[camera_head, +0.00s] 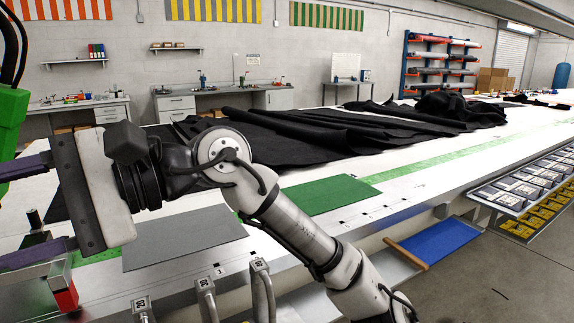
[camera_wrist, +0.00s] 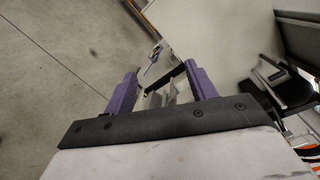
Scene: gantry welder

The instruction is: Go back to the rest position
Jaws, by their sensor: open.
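My gripper (camera_wrist: 160,88) shows in the wrist view with its two purple fingers spread apart and nothing between them. My arm reaches across the picture from the lower right to the left.
Numbered grey handles (camera_head: 205,290) stand at the table's near edge below my arm. A green machine part (camera_head: 12,120) is at the far left, close to my gripper. A blue panel (camera_head: 437,236) and trays of boxes (camera_head: 515,190) are at the right. Floor is open at the lower right.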

